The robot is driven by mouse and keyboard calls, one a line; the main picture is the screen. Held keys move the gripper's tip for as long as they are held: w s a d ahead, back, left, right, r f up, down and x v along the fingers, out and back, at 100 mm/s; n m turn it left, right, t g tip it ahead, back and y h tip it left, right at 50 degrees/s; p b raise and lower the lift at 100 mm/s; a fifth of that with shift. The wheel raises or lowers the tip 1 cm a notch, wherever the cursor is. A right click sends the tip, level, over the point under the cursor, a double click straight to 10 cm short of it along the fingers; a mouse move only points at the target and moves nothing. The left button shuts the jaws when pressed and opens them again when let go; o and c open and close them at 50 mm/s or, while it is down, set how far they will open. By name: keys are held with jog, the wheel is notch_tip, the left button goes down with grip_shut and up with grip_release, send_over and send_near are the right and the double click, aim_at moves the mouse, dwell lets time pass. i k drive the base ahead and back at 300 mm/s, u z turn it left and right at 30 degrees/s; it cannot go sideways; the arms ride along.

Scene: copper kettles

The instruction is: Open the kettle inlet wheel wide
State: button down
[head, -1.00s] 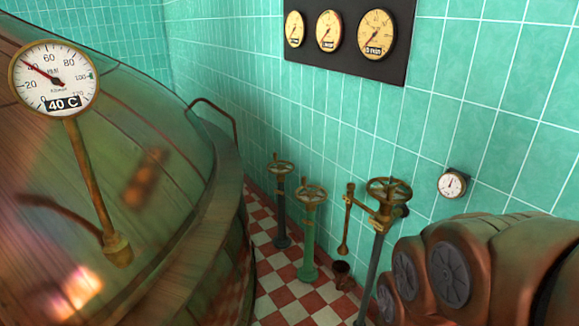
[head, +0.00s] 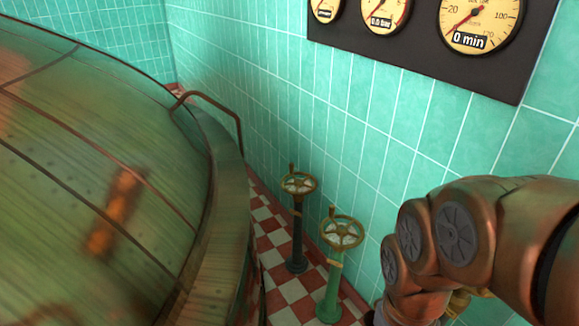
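The large copper kettle (head: 60,215) with a greenish sheen fills the left of the head view. Two brass handwheels stand on posts between it and the tiled wall. One wheel (head: 299,184) tops a dark post; the nearer wheel (head: 342,232) tops a green post. No label shows which is the kettle inlet wheel. I cannot tell how far either is turned. My copper-coloured arm covers the lower right, beside the green-post wheel in the picture. My gripper is not visible. A bit of brass shows below the arm, too hidden to identify.
A dark panel (head: 415,47) with round gauges hangs on the green tiled wall (head: 265,105); the right gauge reads 0 min. A curved pipe rail (head: 215,101) rises at the kettle's rim. Red-and-white checkered floor (head: 268,212) runs in a narrow strip between kettle and wall.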

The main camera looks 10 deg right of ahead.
aim_at(296, 183)
jog(key=i, duration=1.05)
jog(key=u, duration=1.45)
